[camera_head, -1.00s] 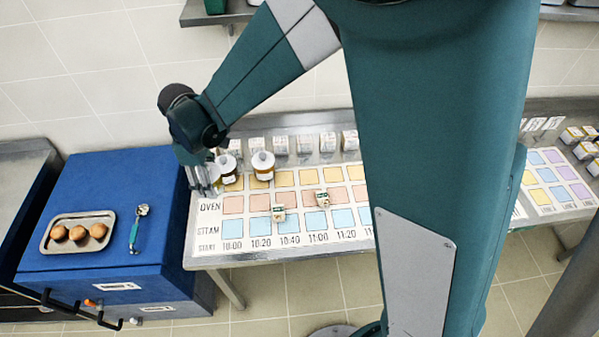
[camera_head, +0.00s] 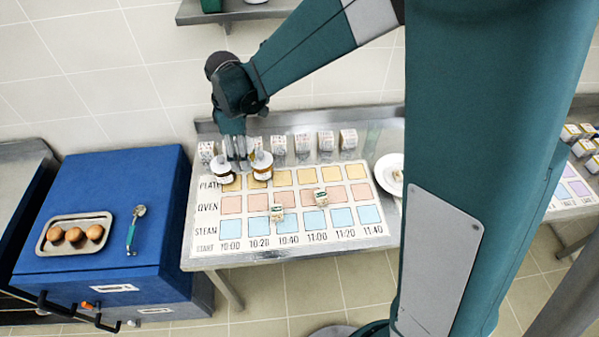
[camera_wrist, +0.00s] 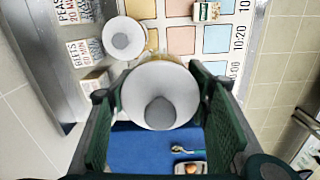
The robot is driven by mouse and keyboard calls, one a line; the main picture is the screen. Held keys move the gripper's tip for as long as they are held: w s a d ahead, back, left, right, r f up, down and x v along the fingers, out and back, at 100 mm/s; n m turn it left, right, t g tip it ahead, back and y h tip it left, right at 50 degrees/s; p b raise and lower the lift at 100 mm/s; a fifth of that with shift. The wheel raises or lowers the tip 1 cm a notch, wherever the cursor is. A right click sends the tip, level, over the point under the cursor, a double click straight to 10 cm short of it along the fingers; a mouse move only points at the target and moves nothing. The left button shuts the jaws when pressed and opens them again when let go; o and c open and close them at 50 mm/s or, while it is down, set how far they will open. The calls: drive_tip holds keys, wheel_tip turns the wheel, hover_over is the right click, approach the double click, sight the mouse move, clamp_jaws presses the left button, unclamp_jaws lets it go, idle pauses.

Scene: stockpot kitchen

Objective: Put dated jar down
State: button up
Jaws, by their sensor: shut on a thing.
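Two white-lidded amber jars stand out at the left end of the top PLATE row of the printed board (camera_head: 300,231). The left jar (camera_head: 222,170) is at the row's label and first yellow square; the right jar (camera_head: 262,166) is beside it. My gripper (camera_head: 236,148) points down just behind them. In the wrist view, a jar with a large white lid (camera_wrist: 160,95) sits between my gripper's green fingers (camera_wrist: 160,100), which are shut on it. It appears to be the left jar. The other jar (camera_wrist: 123,38) is apart from it. I cannot tell whether the held jar touches the board or which jar is dated.
Several small labelled boxes (camera_head: 301,142) line the board's back edge. A blue cabinet (camera_head: 100,254) with a tray of buns (camera_head: 75,234) stands left. A white plate (camera_head: 391,173) is at right. The board's front squares are free.

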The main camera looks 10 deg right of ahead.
drive_tip(key=w+d+n+b, duration=0.1)
drive_tip(key=w+d, duration=0.2)
drive_tip(key=d, duration=0.6)
drive_tip(key=w+d, duration=0.4)
drive_tip(key=d, duration=0.6)
drive_tip(key=shift+s+f, duration=0.15)
drive_tip(key=shift+f, duration=2.35)
drive_tip(key=shift+f, duration=2.9)
drive_tip(key=shift+f, duration=0.1)
drive_tip(key=shift+f, duration=2)
drive_tip(key=shift+f+b, duration=0.2)
drive_tip(key=shift+b, duration=0.25)
